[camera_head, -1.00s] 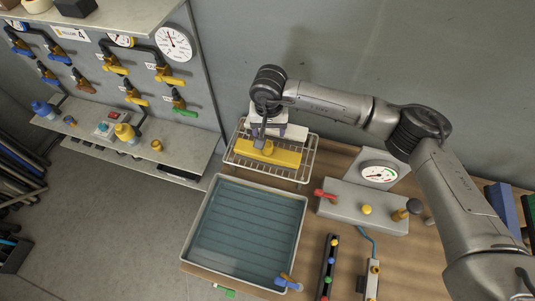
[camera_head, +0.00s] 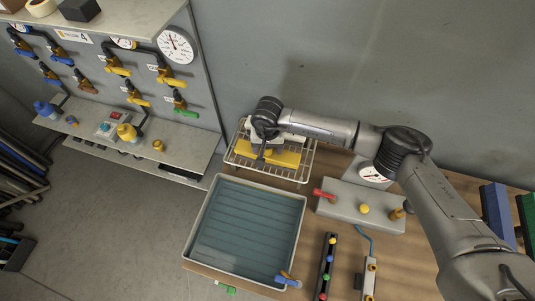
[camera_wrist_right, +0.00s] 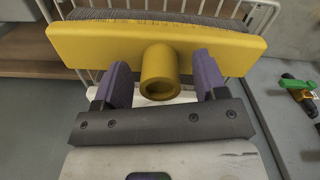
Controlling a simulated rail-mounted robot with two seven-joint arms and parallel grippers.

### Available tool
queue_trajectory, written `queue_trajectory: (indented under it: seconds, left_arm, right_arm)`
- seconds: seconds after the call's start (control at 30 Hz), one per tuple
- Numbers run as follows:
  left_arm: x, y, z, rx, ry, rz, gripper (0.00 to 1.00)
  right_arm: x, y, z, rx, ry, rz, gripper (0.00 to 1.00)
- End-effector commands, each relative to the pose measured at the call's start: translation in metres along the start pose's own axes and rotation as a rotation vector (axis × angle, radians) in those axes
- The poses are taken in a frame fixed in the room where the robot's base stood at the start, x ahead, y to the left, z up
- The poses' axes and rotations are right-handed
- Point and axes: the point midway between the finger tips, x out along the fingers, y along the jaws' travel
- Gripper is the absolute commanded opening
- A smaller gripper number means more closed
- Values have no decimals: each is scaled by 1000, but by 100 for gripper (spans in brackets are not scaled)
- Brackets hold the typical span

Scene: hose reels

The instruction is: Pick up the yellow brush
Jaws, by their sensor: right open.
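The yellow brush (camera_head: 286,158) lies on the white wire rack (camera_head: 308,165) at the back of the bench. In the right wrist view the brush (camera_wrist_right: 90,42) is a long yellow block with grey bristles along its far side and a round hollow socket (camera_wrist_right: 159,72) facing me. My right gripper (camera_wrist_right: 160,68) is open, with one purple-padded finger on each side of the socket and visible gaps between. In the head view my right gripper (camera_head: 262,151) is over the brush and hides part of it. My left gripper is not in view.
A grey tray with a teal ribbed bottom (camera_head: 203,252) stands in front of the rack. A grey gauge box (camera_head: 345,208) with a red lever stands to the right. A valve panel (camera_head: 95,75) is at the left. A wall stands behind the rack.

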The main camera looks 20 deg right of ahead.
Motion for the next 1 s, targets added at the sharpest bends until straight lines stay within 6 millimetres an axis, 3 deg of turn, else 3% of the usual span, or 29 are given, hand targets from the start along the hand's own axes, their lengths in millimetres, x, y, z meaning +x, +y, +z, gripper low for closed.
queue_trajectory:
  seconds: [0.17, 0.83, 1.0]
  left_arm:
    - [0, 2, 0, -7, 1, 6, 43]
    - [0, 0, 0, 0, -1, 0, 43]
    - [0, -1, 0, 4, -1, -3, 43]
  right_arm:
    - [0, 0, 0, 0, 0, 0, 66]
    - [0, 0, 0, 0, 0, -1, 2]
    - [-1, 0, 0, 0, 1, -2, 0]
